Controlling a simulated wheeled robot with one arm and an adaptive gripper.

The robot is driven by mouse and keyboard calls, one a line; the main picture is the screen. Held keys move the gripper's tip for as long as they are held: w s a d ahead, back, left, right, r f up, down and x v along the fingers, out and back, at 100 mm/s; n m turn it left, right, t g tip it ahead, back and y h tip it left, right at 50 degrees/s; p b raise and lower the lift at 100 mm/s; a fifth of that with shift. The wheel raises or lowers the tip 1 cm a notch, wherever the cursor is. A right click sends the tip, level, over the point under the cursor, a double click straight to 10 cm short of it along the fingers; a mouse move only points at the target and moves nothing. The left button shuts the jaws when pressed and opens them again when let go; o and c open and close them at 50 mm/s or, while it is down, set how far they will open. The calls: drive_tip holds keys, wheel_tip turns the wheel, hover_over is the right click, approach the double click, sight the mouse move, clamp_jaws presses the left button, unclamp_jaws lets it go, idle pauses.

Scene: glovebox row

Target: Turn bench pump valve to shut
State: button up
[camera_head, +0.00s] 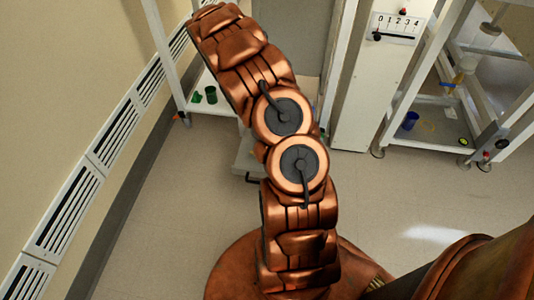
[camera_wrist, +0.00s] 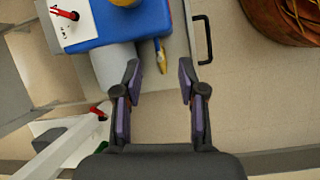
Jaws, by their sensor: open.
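No part is plainly marked as the bench pump valve. In the wrist view, a small red lever (camera_wrist: 62,12) sits on a white plate (camera_wrist: 78,30) with dark marks. The plate lies on a blue body (camera_wrist: 105,32) at the upper left. I cannot tell whether this lever is the valve. My gripper (camera_wrist: 159,70) is open and empty, its two fingers apart. The red lever is up and left of the fingertips, not between them. In the head view my arm hides the middle, and my gripper is not in view there.
A white panel (camera_head: 398,24) with a 0 to 4 scale and a black knob stands at the upper right in the head view. A rack (camera_head: 408,95) holds a blue cup (camera_head: 410,121). A green cup (camera_head: 211,95) is at left. A black handle (camera_wrist: 209,40) juts near my right finger.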

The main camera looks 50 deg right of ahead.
drive_tip(key=d+f+b, duration=0.1)
drive_tip(key=f, duration=0.4)
drive_tip(key=w+f+n+b, duration=0.1)
drive_tip(key=f+b, duration=0.1)
drive_tip(key=f, duration=0.4)
drive_tip(key=w+d+f+n+b, duration=0.1)
drive_tip(key=f+b, duration=0.1)
drive_tip(key=f, duration=0.4)
drive_tip(key=shift+d+y, duration=0.3)
drive_tip(key=shift+d, duration=0.05)
drive_tip(key=shift+b+x, duration=1.2)
drive_tip(key=shift+x, duration=2.7)
drive_tip(key=shift+w, duration=0.1)
drive_tip(key=shift+c, duration=0.2)
clamp_jaws()
